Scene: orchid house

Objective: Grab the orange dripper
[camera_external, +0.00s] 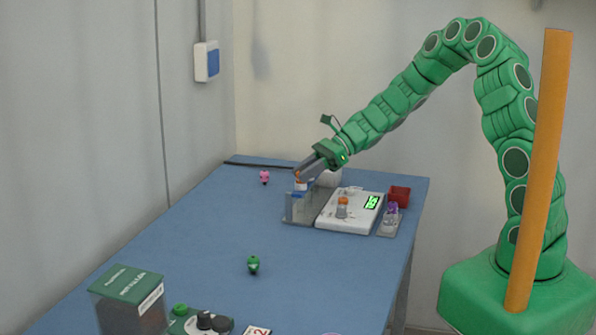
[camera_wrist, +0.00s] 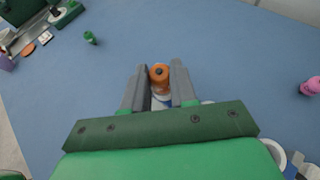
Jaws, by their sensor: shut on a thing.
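The orange dripper (camera_wrist: 159,73) sits between the two grey fingers of my gripper (camera_wrist: 160,68) in the wrist view, and the fingers are shut on it. In the external view my gripper (camera_external: 304,172) points down to the left, with the orange top of the dripper (camera_external: 298,174) at its tips. The dripper is just above or partly in a clear rack (camera_external: 299,209); I cannot tell which. Its lower part is mostly hidden in the wrist view.
A white scale (camera_external: 346,223) with a lit green display bears a small orange-topped bottle (camera_external: 342,206). A red box (camera_external: 399,195) and a purple-topped bottle (camera_external: 391,212) stand right of it. A pink dripper (camera_external: 264,176) and green dripper (camera_external: 253,264) stand apart.

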